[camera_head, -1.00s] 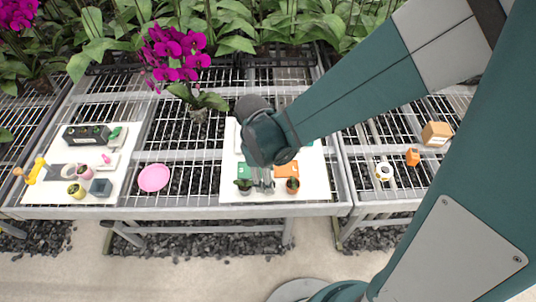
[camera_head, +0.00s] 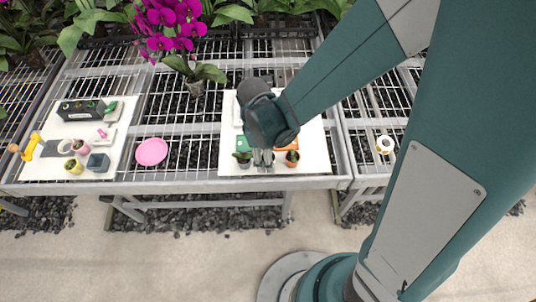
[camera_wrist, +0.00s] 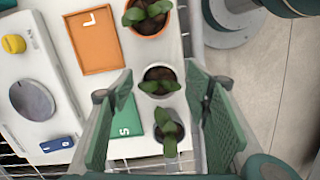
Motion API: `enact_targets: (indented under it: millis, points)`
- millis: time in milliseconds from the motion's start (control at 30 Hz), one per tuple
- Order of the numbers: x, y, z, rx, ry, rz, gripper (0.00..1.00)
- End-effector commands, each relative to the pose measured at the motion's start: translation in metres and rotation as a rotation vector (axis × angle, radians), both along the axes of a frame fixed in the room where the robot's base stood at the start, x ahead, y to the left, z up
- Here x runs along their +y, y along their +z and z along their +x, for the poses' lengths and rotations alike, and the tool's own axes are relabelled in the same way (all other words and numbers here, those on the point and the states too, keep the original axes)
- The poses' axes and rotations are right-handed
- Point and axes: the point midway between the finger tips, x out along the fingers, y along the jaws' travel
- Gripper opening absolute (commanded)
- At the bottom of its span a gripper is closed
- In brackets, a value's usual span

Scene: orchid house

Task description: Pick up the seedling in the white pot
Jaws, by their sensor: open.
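The white pot (camera_wrist: 158,74) with a green seedling appears in the wrist view between the two fingers of my gripper (camera_wrist: 161,80). My gripper is open and empty, and I see no finger touching the pot. An orange pot (camera_wrist: 150,27) with a seedling stands above it in that view, and a grey pot (camera_wrist: 170,146) with a seedling stands below it. In the head view my gripper (camera_head: 263,160) points down between the orange pot (camera_head: 291,162) and the grey pot (camera_head: 243,163). The white pot is hidden behind my gripper there.
The pots stand close together at the front of a white board (camera_head: 230,130). An orange tray (camera_wrist: 96,42) and a green tray (camera_wrist: 127,122) lie beside them. A pink saucer (camera_head: 151,152) and another loaded white board (camera_head: 42,168) are to the left.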

Motion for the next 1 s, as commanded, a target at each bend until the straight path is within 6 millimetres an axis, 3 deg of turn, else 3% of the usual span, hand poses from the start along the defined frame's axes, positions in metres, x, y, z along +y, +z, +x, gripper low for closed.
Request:
enact_targets:
  millis: [200,767,1000]
  points:
    - [-0.0017,-0.0126,-0.0004,0.0,0.0,0.0,0.48]
    - [-0.0017,-0.0127,-0.0004,0.0,0.0,0.0,0.48]
    - [-0.0017,-0.0127,-0.0004,0.0,0.0,0.0,0.18]
